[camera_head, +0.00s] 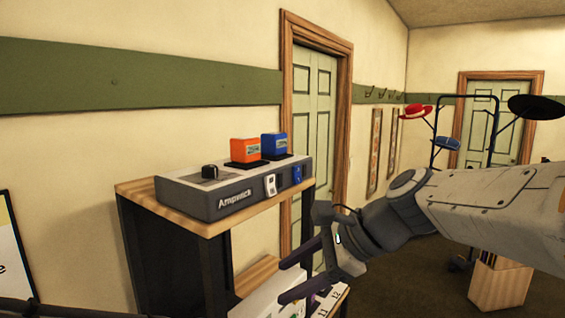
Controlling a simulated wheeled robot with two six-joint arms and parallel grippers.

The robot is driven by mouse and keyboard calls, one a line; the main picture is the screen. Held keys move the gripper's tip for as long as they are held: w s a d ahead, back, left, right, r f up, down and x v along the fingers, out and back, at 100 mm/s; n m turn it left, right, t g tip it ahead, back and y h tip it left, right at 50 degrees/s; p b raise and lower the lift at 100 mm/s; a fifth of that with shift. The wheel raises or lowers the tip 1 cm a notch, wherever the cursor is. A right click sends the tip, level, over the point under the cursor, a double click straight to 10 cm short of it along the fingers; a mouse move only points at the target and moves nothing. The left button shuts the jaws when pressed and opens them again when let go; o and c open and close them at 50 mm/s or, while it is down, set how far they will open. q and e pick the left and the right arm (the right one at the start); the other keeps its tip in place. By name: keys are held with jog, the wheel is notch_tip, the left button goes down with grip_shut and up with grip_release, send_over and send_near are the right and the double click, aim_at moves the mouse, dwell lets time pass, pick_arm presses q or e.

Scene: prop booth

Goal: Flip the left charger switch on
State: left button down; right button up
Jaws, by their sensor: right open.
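The charger (225,202) is a grey box marked "Ampwick" on top of a wooden shelf unit. Its front has a white left switch (270,185) and a blue right switch (297,173). I cannot tell whether either switch is on. An orange battery (245,150) and a blue battery (273,145) stand in the dock on top, beside a black knob (210,172). My right gripper (281,281) is open and empty, below and in front of the charger, apart from the switches, its fingers pointing left. My left gripper is out of view.
The shelf unit's wooden top (150,190) carries the charger. A lower shelf (256,275) and pale items stand close to my right gripper's fingers. A hat stand (432,135) with hats and a wooden box (499,284) are at the right. Air in front of the switches is clear.

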aim_at(272, 190)
jog(key=w+d+r+m+t+y+p, duration=0.1)
jog(key=w+d+r+m+t, duration=0.2)
jog(key=r, duration=0.4)
jog(key=w+d+r+m+t+y+p, duration=0.1)
jog(key=w+d+r+m, duration=0.2)
jog(key=w+r+m, duration=0.4)
jog(key=shift+n, duration=0.6)
jog(key=a+f+p, duration=0.1)
jog(key=a, duration=0.1)
jog(key=w+a+f+p, duration=0.1)
jog(key=a, duration=0.1)
jog(key=w+a+p, duration=0.1)
jog(key=a, duration=0.2)
jog(key=shift+w+f, duration=0.2)
jog(key=shift+f, duration=0.2)
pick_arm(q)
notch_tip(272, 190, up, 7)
pick_arm(e)
jog(key=shift+w+a+f, duration=0.35)
jog(key=shift+a, duration=0.05)
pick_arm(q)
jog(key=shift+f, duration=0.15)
